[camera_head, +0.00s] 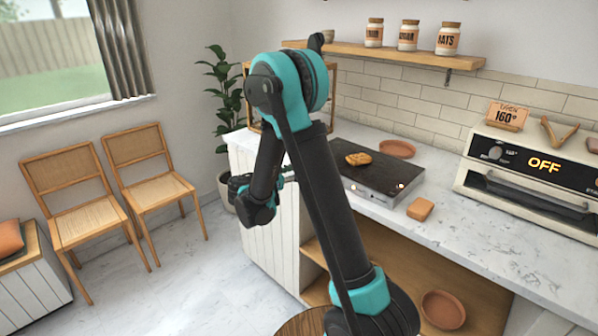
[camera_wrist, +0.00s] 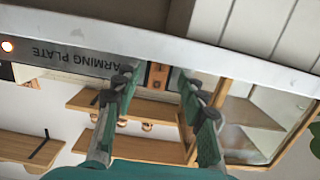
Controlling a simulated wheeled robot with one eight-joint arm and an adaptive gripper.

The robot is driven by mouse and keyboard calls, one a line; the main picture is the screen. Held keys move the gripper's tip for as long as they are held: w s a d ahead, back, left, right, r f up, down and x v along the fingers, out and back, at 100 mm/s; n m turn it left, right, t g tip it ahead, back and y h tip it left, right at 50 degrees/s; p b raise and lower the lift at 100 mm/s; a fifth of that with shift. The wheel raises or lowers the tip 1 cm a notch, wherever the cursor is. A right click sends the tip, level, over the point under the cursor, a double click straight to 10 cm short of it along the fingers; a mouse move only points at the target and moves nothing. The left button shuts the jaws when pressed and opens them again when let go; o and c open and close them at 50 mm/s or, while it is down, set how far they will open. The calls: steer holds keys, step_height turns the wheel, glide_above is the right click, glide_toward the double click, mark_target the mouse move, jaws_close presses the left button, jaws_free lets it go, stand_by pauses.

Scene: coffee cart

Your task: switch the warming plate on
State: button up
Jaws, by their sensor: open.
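The warming plate (camera_head: 382,174) is a dark, flat slab on the counter, partly hidden behind my arm in the head view. A small light spot shows at the right of its front side. In the wrist view its front panel (camera_wrist: 70,58) appears upside down, with the words "ARMING PLATE" readable and a glowing round spot (camera_wrist: 7,46) at the left edge. My gripper (camera_wrist: 157,84) is open and empty, its two fingers apart in front of the panel's label area. In the head view my gripper is left of the counter, partly hidden by my arm.
A toast-like piece (camera_head: 358,158) lies on the plate. A terracotta dish (camera_head: 397,148) is behind it, and an orange-brown block (camera_head: 420,209) is in front. An oven (camera_head: 535,180) reading OFF stands right. Two chairs (camera_head: 85,205) stand left, with open floor between.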

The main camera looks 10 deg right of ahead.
steer(key=v, duration=1.1)
steer(key=shift+f, duration=0.1)
steer(key=s+d+f+n+g+y, duration=0.3)
steer(key=s+d, duration=0.2)
steer(key=d, duration=0.2)
steer(key=s+d+f+n+g+y, duration=0.2)
steer(key=s+d+f+n+y, duration=0.1)
steer(key=s+d, duration=0.35)
steer(key=s+f+n+y, duration=0.2)
steer(key=s+y, duration=0.1)
steer(key=s, duration=0.3)
steer(key=s+a+f+n+y, duration=0.1)
steer(key=s+f+n+y, duration=0.1)
steer(key=s+y, duration=0.2)
steer(key=s, duration=0.3)
steer(key=shift+s+a+f+n, duration=0.2)
steer(key=shift+s+a+n, duration=0.05)
steer(key=shift+s+n, duration=0.15)
